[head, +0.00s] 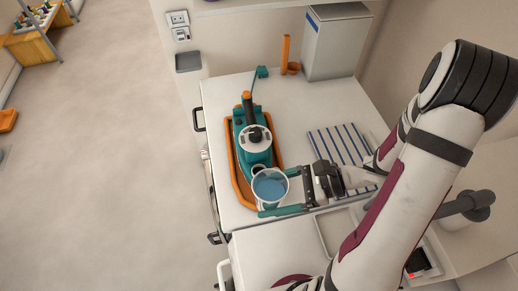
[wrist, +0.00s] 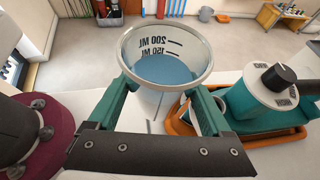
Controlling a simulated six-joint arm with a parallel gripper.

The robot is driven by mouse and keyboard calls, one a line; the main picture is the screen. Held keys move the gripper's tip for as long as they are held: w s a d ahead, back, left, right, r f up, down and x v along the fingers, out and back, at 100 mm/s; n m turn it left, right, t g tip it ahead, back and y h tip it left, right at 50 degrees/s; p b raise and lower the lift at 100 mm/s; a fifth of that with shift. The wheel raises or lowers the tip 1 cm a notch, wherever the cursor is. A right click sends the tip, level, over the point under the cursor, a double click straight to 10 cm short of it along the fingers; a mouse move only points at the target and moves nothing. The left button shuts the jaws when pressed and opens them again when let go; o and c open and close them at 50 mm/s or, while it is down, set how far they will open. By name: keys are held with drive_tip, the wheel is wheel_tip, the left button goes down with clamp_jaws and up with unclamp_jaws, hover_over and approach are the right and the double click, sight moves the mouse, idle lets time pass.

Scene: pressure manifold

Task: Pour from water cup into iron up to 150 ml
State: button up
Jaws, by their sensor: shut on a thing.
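My gripper (head: 276,191) is shut on the water cup (head: 270,201), a clear cup with blue water inside. In the wrist view the cup (wrist: 165,103) sits between the two teal fingers (wrist: 158,108). Its 200 ml and 150 ml marks show, and the water surface lies just below the 150 mark. The cup looks about upright. The teal iron (head: 252,145) lies in an orange tray (head: 233,170), with a white top and black knob; it also shows at right in the wrist view (wrist: 240,103). The cup hangs over the iron's near end and partly hides it.
A striped cloth (head: 338,145) lies right of the iron on the white table. An orange holder (head: 289,58) and a white bin (head: 336,45) stand at the back. The table between iron and bin is mostly clear.

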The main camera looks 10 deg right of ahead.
sight(269, 173)
wheel_tip(269, 173, up, 3)
drive_tip(key=shift+r, duration=0.1)
drive_tip(key=shift+s+d+f, duration=0.2)
drive_tip(key=shift+s+f, duration=0.1)
drive_tip(key=shift+s, duration=0.2)
drive_tip(key=shift+w+f+m+g, duration=0.2)
drive_tip(key=shift+f+m, duration=0.05)
drive_tip(key=shift+f, duration=0.4)
drive_tip(key=shift+w+f+m+g, duration=0.15)
drive_tip(key=shift+f+m+g, duration=0.05)
drive_tip(key=shift+f, duration=0.4)
drive_tip(key=shift+w+f+m+g, duration=0.2)
drive_tip(key=shift+f+m, duration=0.05)
drive_tip(key=shift+f, duration=0.4)
drive_tip(key=shift+w+r+m+g, duration=1)
drive_tip(key=shift+w+m, duration=0.1)
drive_tip(key=shift+w+r+m+g, duration=0.3)
drive_tip(key=shift+w+m+g, duration=0.1)
drive_tip(key=shift+g, duration=0.1)
drive_tip(key=shift+w+r+m+g, duration=0.15)
drive_tip(key=shift+r+m+g, duration=0.25)
drive_tip(key=shift+r+m, duration=0.1)
idle(0.4)
drive_tip(key=shift+r+m+g, duration=0.6)
drive_tip(key=shift+m, duration=0.1)
idle(2.1)
